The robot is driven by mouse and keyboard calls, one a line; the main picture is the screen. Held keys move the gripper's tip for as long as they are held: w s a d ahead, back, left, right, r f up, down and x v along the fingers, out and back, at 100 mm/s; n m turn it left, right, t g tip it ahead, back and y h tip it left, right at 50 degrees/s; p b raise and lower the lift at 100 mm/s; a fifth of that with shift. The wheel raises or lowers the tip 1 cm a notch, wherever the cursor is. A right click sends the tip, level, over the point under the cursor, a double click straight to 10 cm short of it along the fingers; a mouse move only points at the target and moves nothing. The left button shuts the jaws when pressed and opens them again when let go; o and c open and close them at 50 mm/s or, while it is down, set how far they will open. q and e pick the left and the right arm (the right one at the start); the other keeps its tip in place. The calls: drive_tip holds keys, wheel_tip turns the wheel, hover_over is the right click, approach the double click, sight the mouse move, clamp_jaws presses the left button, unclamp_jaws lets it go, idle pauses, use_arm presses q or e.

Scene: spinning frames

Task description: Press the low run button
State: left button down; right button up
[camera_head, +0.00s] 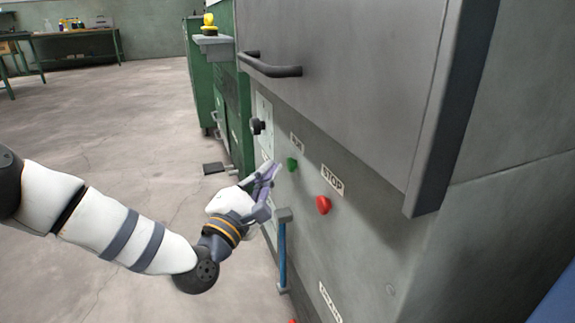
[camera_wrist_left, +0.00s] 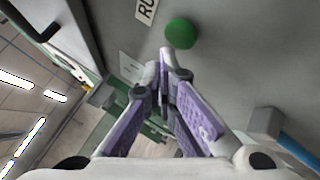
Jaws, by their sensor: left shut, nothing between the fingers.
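A green round button (camera_head: 292,164) sits on the grey machine panel, just below a small label (camera_head: 297,142) that seems to read RUN. In the left wrist view the green button (camera_wrist_left: 181,33) is just beyond my fingertips, with part of the RUN label (camera_wrist_left: 146,10) beside it. My left gripper (camera_head: 276,168) is shut and empty, its purple-padded fingers pointing at the panel close to the green button. Whether the tips touch it I cannot tell. My right gripper is not in view.
A red button (camera_head: 323,205) under a STOP label (camera_head: 332,180) is to the right. A blue bar handle (camera_head: 282,255) stands below my gripper. A black knob (camera_head: 257,126) is up left. A grey door (camera_head: 350,70) with a dark handle (camera_head: 270,66) juts out above.

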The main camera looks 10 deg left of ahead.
use_arm(q)
drive_tip(key=shift+w+d, duration=0.2)
drive_tip(key=shift+d, duration=0.1)
drive_tip(key=shift+w+d, duration=0.35)
drive_tip(key=shift+d, duration=0.1)
idle(0.8)
drive_tip(key=shift+s, duration=0.1)
drive_tip(key=shift+s+a, duration=0.5)
drive_tip(key=shift+a, duration=0.3)
drive_tip(key=shift+s+a+p, duration=0.5)
drive_tip(key=shift+s+a, duration=0.2)
drive_tip(key=shift+a, duration=0.35)
drive_tip(key=shift+s+a+p, duration=0.5)
drive_tip(key=shift+s+a, duration=0.2)
drive_tip(key=shift+a, duration=0.35)
